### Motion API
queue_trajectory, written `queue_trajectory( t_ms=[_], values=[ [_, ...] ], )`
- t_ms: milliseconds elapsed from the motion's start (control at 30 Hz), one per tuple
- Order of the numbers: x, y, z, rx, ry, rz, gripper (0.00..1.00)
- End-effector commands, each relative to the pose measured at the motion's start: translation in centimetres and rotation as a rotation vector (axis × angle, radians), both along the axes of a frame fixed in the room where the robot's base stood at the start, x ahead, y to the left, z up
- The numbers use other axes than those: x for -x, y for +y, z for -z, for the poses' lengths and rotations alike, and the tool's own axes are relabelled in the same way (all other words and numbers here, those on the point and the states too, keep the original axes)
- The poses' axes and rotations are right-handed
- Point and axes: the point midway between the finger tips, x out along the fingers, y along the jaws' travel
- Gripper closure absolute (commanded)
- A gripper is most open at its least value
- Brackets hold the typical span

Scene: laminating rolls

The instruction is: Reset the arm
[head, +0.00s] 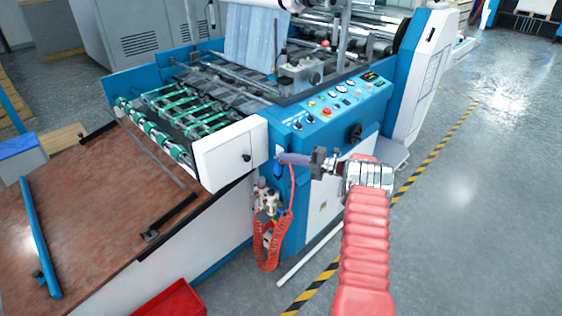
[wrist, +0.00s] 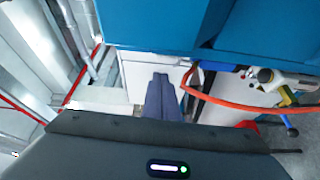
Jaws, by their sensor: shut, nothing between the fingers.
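My gripper (head: 284,158) is at the end of my red-sleeved arm, in front of the blue laminating machine (head: 318,131), and points left. In the head view it overlaps the machine's front side below the control panel; I cannot tell whether it touches. In the wrist view the gripper's two blue-grey fingers (wrist: 161,84) lie together with nothing between them.
A coiled orange hose (head: 272,252) hangs below the gripper, and an orange hose (wrist: 235,103) crosses right of the fingers. A brown table (head: 95,215) stands left, with a red bin (head: 172,300) at the bottom. Grey floor (head: 480,210) is clear on the right.

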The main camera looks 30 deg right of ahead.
Motion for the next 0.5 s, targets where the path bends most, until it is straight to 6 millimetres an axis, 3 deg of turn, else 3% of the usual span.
queue_trajectory(
  t_ms=[200, 500],
  values=[
    [-0.09, -1.04, -0.01, 0.0, 0.0, 0.001, 1.0],
    [-0.08, -1.09, -0.03, 0.0, 0.0, 0.0, 1.0]
  ],
)
